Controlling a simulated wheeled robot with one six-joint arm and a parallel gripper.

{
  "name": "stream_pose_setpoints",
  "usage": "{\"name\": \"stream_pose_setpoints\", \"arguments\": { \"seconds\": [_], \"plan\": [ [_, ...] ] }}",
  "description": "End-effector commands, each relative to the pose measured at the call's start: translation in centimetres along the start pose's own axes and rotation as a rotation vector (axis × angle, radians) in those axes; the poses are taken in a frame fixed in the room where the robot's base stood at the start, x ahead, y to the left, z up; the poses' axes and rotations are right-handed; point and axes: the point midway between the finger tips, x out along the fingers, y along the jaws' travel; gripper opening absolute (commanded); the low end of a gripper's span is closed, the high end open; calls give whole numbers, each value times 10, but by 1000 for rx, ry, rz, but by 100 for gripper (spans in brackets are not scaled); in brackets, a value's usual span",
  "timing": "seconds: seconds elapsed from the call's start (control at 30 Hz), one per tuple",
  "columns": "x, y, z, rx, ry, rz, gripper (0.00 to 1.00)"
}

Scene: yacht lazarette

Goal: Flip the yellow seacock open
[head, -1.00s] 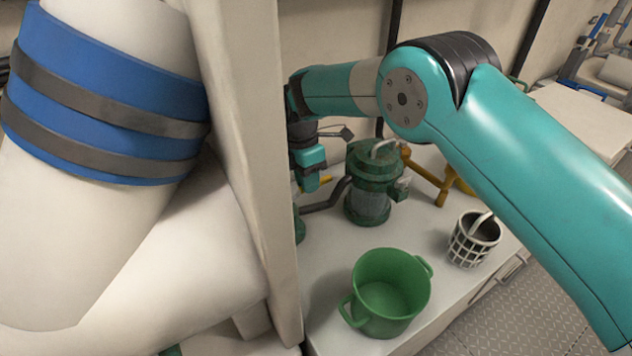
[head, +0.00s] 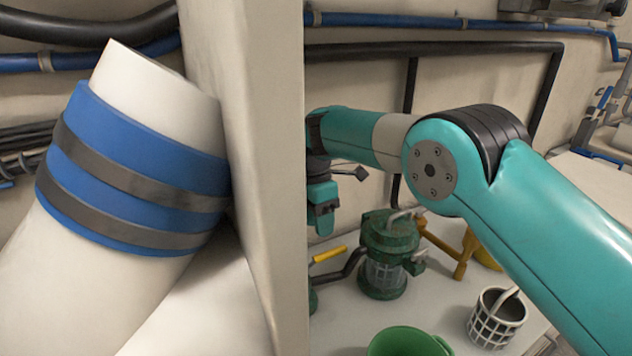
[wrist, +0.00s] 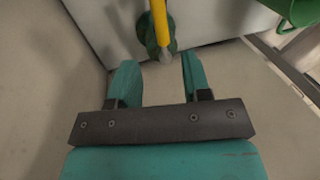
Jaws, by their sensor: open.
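The seacock's yellow handle (head: 328,254) shows in the head view just right of the pale post, left of the green strainer. In the wrist view the yellow handle (wrist: 160,14) runs down from the top edge to a grey tip, in front of a green valve body (wrist: 148,38). My gripper (head: 322,220) hangs above the handle in the head view, partly beside the post's edge. In the wrist view my gripper (wrist: 158,75) is open and empty, its two teal fingers apart, with the handle's tip ahead of the gap. The valve body is mostly hidden in the head view.
A pale post (head: 262,150) stands close on the left, beside a white pipe with a blue band (head: 140,170). A green strainer (head: 386,262), a green pot (head: 408,343) and a white basket (head: 497,318) stand on the white bench (head: 345,325).

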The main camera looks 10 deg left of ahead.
Motion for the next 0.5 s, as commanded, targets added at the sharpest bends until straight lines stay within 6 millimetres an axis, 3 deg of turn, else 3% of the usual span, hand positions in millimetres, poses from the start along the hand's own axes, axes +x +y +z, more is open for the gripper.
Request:
{"name": "stream_pose_setpoints", "arguments": {
  "seconds": [0.2, 0.33, 0.5],
  "plan": [
    [-63, -1, 2, 0, 0, 3, 44],
    [-85, -1, 2, 1, 0, 1, 44],
    [-99, -1, 2, 1, 0, 1, 44]
  ]
}}
